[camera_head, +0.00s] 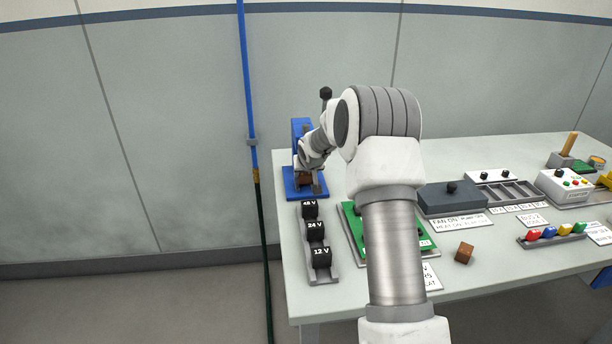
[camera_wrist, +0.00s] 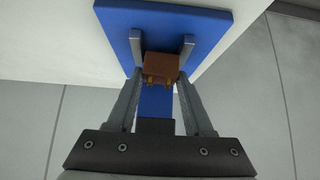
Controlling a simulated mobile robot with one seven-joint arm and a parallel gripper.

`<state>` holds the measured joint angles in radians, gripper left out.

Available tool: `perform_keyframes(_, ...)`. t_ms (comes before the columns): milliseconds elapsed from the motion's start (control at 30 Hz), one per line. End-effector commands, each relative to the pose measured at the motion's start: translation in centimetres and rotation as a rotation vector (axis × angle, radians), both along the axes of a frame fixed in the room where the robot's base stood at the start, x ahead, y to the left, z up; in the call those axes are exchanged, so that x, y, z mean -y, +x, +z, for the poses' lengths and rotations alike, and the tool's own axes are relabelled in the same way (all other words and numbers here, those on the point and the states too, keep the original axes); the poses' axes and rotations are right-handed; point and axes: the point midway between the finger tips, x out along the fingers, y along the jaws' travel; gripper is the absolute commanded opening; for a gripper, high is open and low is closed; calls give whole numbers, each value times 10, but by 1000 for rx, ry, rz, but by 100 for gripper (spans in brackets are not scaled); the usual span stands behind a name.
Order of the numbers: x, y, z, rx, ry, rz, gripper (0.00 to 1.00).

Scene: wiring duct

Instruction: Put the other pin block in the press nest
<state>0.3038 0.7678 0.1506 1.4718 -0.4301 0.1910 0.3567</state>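A brown pin block (camera_wrist: 161,66) with small brass-coloured pins is between my fingertips (camera_wrist: 162,72) in the wrist view, with both fingers close against its sides. It is over the blue press base (camera_wrist: 111,24); whether it rests in the nest or hangs just above is hidden. In the head view my gripper (camera_head: 312,168) reaches down at the blue press (camera_head: 297,130), at the table's far left corner, and the brown block (camera_head: 303,180) shows low beside it. A second brown block (camera_head: 464,253) lies on the open table to the right of my arm.
A rack of black blocks marked 48 V, 24 V and 12 V (camera_head: 316,232) stands in front of the press. A green board (camera_head: 352,222) is partly behind my arm. A grey box (camera_head: 450,200), trays and a control box (camera_head: 565,186) fill the right side.

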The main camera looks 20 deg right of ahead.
Motion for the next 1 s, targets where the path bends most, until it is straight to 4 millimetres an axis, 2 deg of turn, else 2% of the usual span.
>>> perform_keyframes(33, 2, -5, -10, -20, 0, -3, 59)
perform_keyframes(133, 2, -4, -9, -18, 1, -3, 77)
perform_keyframes(167, 2, -4, -9, -17, 0, -3, 80)
perform_keyframes(567, 0, -7, 1, -11, 1, -1, 80)
perform_keyframes(1000, -9, -57, 60, -9, 0, -2, 80)
